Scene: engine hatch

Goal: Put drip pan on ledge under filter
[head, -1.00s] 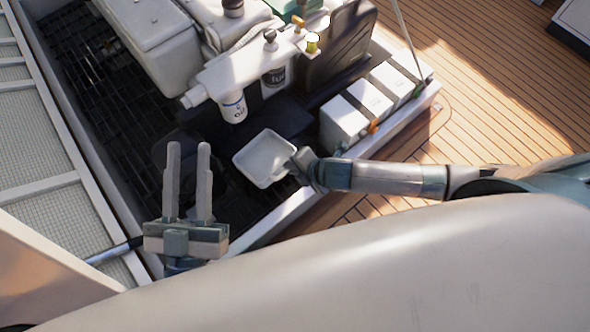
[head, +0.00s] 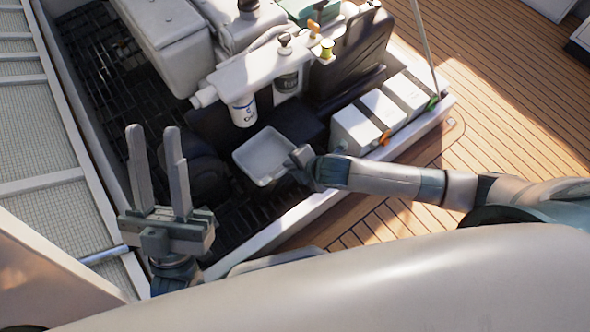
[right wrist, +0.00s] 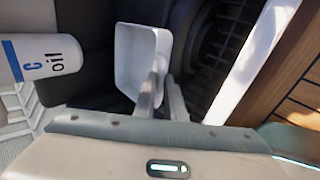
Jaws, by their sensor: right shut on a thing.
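The drip pan is a shallow white rectangular tray (head: 265,153). My right gripper (head: 298,160) is shut on its near right rim and holds it over the dark floor of the hatch. In the right wrist view the pan (right wrist: 137,62) hangs from the fingertips (right wrist: 158,85). The ledge cannot be told clearly from the dark parts under the filter. My left gripper (head: 152,165) is open and empty.
A second, dark-banded filter (head: 286,82) hangs beside the oil filter. White batteries (head: 378,112) stand to the right. The pale hatch rim (head: 285,222) runs below my right gripper. A dark round part (head: 205,178) lies left of the pan.

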